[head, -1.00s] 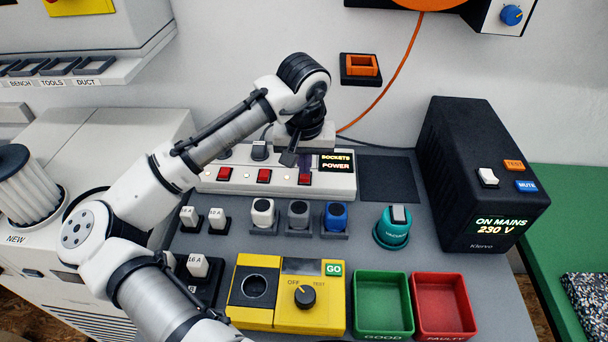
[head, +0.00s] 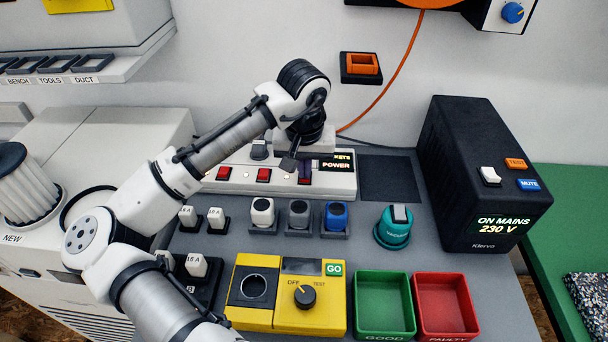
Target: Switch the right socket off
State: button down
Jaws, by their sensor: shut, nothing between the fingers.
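The white socket strip (head: 340,186) lies at the back of the grey bench, with a lit panel marked POWER at its right end. My gripper (head: 289,164) is shut and empty, pointing down over the strip just left of and above the right switch. My gripper and wrist hide part of the strip and part of the panel. I cannot tell whether the fingertips touch the right switch.
White, grey and blue plugs (head: 298,214) stand in front of the strip, with a teal VACUUM unit (head: 393,234) to their right. A black power box (head: 480,170) stands at the right. A yellow tester (head: 310,316), green tray (head: 383,278) and red tray (head: 444,279) are in front.

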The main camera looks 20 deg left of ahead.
jog(key=shift+f, duration=0.1)
notch_tip(320, 180, up, 7)
jog(key=p, duration=0.6)
dwell(0.7)
